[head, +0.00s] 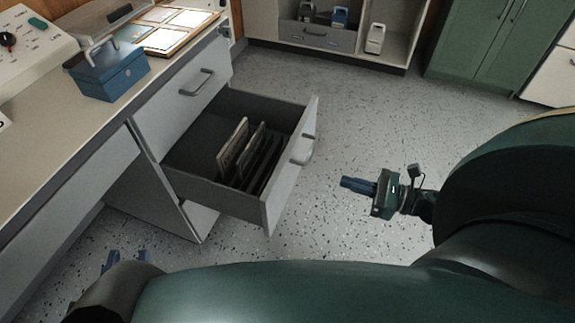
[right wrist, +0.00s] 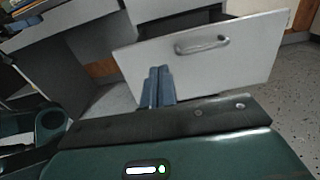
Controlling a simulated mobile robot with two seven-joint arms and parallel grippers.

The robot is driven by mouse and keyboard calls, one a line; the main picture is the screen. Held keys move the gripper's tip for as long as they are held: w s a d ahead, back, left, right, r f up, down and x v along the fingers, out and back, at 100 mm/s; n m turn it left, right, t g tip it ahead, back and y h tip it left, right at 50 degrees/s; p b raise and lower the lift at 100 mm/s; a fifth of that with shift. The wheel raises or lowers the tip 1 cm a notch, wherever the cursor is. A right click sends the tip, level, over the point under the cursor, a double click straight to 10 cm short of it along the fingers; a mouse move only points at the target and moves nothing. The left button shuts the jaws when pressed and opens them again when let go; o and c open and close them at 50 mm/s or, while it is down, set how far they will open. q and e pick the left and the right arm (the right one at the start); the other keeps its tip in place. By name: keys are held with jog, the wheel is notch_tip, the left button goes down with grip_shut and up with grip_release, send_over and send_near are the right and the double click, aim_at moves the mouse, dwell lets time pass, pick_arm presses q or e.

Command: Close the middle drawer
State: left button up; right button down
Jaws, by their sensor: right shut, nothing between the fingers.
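The middle drawer (head: 272,198) of the grey cabinet is pulled well out in the head view, with several upright files or boards inside. Its front panel with a bar handle (head: 303,150) faces right. In the right wrist view the drawer front (right wrist: 250,60) spans the upper part, tilted. My right gripper (head: 343,183) is shut and empty, in front of the drawer front and apart from it. Its closed blue fingers (right wrist: 159,72) appear below the handle in the wrist view. My left gripper (head: 127,257) is low at the left, its fingers apart, partly hidden by my own body.
The top drawer (head: 185,95) above is shut. The counter (head: 50,140) holds a blue box (head: 110,75), a control panel (head: 35,45) and framed sheets (head: 165,30). Green cupboards (head: 490,40) and an open shelf (head: 318,38) stand at the back. The speckled floor (head: 370,115) is clear.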

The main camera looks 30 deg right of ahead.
aim_at(285, 164)
jog(key=x, duration=1.3)
jog(key=shift+w+a, duration=0.25)
pick_arm(q)
jog(key=shift+d+r, duration=0.1)
jog(key=shift+d, duration=0.05)
